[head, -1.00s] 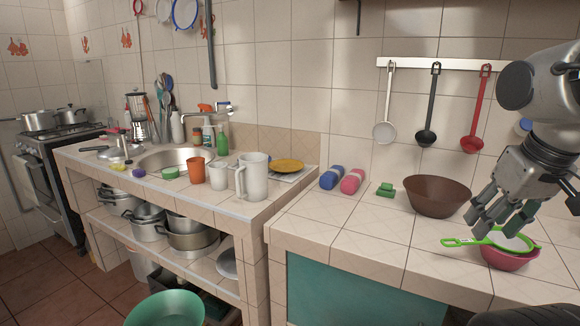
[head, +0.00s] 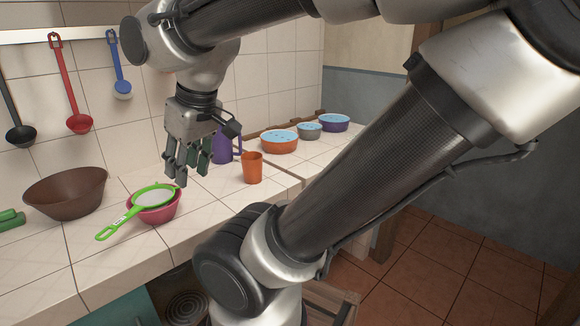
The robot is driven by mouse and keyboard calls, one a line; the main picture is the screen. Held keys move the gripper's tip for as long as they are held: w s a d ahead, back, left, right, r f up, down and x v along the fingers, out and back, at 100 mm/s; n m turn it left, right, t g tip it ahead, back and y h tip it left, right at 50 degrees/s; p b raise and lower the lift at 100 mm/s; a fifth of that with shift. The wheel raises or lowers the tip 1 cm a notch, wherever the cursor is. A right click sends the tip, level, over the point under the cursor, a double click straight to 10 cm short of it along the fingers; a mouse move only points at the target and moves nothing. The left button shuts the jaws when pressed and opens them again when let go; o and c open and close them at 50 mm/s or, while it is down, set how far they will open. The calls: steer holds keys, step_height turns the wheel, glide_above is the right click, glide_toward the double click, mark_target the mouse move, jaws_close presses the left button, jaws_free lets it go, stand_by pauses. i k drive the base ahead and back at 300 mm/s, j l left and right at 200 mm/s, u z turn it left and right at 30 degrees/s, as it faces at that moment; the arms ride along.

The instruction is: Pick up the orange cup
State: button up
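An orange cup (head: 252,168) with a handle on its left side stands upright on the tiled counter in the head view, near the counter's front edge. My gripper (head: 188,178) hangs with its fingers pointing down, to the left of the cup in the picture and apart from it. The fingers are spread and nothing shows between them. A purple jug (head: 228,145) is partly hidden behind my gripper.
A pink bowl (head: 164,214) with a green strainer (head: 122,219) over it stands left of my gripper. A brown bowl (head: 65,193) is farther left. Behind the cup are an orange bowl (head: 279,144), a grey bowl (head: 309,132) and a purple bowl (head: 334,123).

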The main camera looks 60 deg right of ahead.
mark_target(252, 162)
steer(key=z, duration=1.35)
